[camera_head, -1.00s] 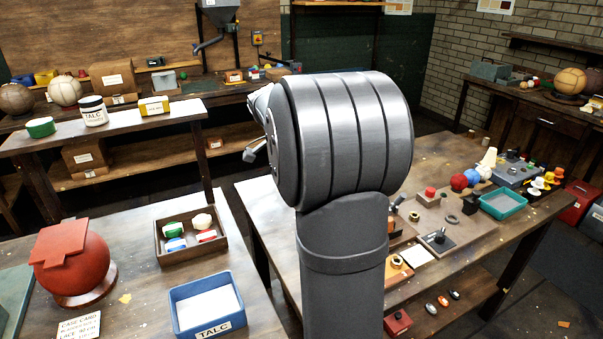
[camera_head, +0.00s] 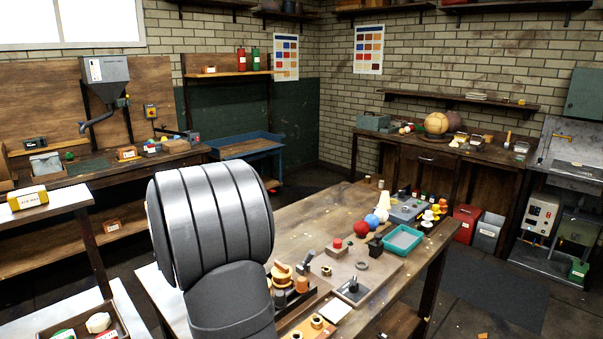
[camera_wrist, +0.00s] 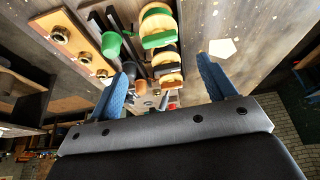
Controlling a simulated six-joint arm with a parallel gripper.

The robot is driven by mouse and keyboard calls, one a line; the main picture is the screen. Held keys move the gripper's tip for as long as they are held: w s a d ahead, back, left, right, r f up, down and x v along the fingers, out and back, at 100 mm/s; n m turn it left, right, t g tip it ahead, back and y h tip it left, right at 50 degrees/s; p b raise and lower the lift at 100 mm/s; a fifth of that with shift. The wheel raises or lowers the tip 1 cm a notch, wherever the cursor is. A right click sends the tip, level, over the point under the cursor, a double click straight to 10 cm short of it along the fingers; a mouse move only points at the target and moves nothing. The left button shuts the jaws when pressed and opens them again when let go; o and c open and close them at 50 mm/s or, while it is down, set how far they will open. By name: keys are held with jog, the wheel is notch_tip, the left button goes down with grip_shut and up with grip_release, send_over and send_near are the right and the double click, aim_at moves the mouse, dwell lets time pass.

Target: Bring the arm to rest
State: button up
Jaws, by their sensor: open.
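My gripper (camera_wrist: 168,92) shows in the wrist view with two blue fingers spread wide apart and nothing between them. Beyond the fingers, and apart from them, are a green and orange stacked piece (camera_wrist: 158,40) and a wooden board with metal rings (camera_wrist: 75,42), seen at a slant. In the head view my grey arm stands in the left centre and hides the gripper. The wooden workbench (camera_head: 318,215) lies to the right of the arm.
The bench holds a teal tray (camera_head: 403,240), a red ball (camera_head: 361,229), a blue ball (camera_head: 372,221) and a grey box (camera_head: 407,210). An open wooden box (camera_head: 75,333) is at the lower left. A red bin (camera_head: 467,222) stands on the floor beyond the bench.

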jog(key=x, duration=0.9)
jog(key=v, duration=1.8)
jog(key=x, duration=1.7)
jog(key=shift+f, duration=0.3)
jog(key=shift+w+d+f, duration=0.15)
jog(key=shift+f, duration=0.2)
jog(key=n+y, duration=0.1)
jog(key=n, duration=0.3)
jog(key=shift+r+n+t+y, duration=0.15)
jog(key=shift+n+t+y, duration=0.25)
jog(key=shift+d+n+y, duration=0.15)
jog(key=shift+n+y, duration=0.55)
jog(key=shift+n, duration=1.2)
jog(key=shift+d+n+y, duration=0.15)
jog(key=shift+n+y, duration=0.75)
jog(key=shift+n, duration=1.4)
jog(key=shift+n+g+y, duration=0.5)
jog(key=shift+n+y, duration=0.1)
jog(key=shift+n, duration=1.5)
